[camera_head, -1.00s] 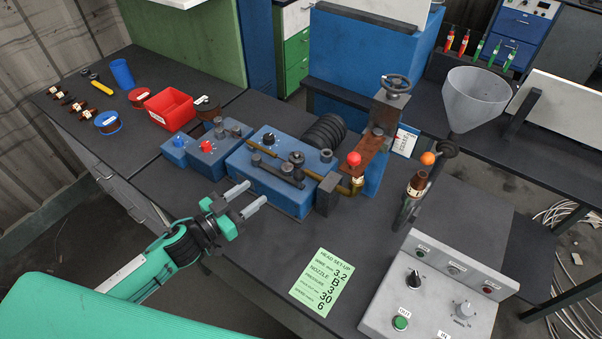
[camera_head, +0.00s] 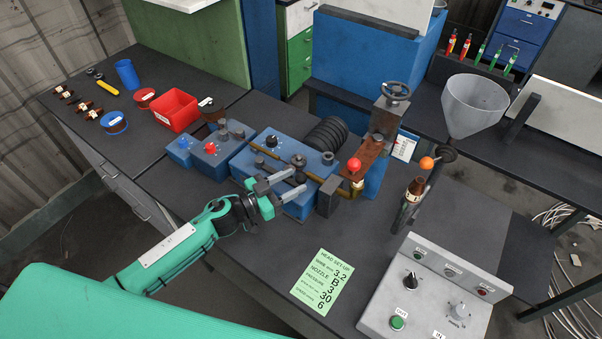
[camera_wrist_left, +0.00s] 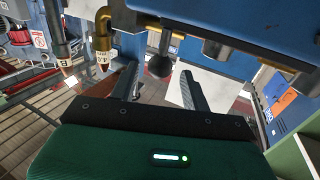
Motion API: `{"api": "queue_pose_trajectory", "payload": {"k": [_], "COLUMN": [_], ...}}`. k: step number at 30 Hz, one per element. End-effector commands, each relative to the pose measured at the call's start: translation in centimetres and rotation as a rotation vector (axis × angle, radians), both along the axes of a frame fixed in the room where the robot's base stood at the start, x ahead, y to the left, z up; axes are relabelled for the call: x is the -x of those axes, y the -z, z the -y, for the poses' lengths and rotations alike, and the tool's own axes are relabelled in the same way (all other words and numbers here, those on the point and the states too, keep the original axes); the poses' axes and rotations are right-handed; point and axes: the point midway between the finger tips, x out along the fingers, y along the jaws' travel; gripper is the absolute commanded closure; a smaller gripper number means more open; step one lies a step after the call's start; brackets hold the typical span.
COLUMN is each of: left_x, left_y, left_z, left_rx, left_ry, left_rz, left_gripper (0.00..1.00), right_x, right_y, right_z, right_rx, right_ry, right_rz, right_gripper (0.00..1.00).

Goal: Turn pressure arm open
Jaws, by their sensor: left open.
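The pressure arm's dark ball knob (camera_wrist_left: 159,67) hangs on a short stem in the left wrist view, between my spread left fingers. The blue feeder box (camera_head: 290,143) carries the arm's pivot hardware on top; in the head view my fingers partly cover the lever. My left gripper (camera_head: 299,181) reaches over the front of this box and is open; it also shows in the left wrist view (camera_wrist_left: 158,72). No clear contact with the knob is visible. My right gripper is not in view.
A brass pipe fitting (camera_wrist_left: 102,42) is close to the left finger. A red knob (camera_head: 354,164) and a handwheel (camera_head: 396,91) stand right of the box. Small blue control boxes (camera_head: 211,158) stand left. A green set-up card (camera_head: 322,279) lies on clear table near the control panel (camera_head: 430,300).

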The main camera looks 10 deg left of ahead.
Motion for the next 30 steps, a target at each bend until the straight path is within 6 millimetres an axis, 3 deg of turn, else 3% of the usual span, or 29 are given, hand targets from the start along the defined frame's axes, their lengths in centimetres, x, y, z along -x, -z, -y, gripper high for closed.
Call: {"api": "queue_pose_trajectory", "payload": {"k": [6, 18, 25, 30], "left_x": [-2.0, -2.4, -2.4, -2.4], "left_y": [-0.1, 0.0, 0.0, 0.0], "left_z": [1.9, 2.5, 2.4, 2.4], "left_rx": [0.001, 0.0, 0.0, 0.0], "left_ry": [0.0, 0.0, 0.0, 0.002], "left_rz": [0.0, 0.0, 0.0, 0.0], "left_gripper": [0.53, 0.53, 0.98, 1.0], "right_x": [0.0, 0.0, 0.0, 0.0], "right_y": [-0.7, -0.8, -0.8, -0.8], "right_z": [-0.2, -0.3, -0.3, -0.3], "right_rx": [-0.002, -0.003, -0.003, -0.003], "right_ry": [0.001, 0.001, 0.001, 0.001], "right_rz": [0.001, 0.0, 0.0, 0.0], "right_gripper": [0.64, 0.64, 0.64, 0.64]}}
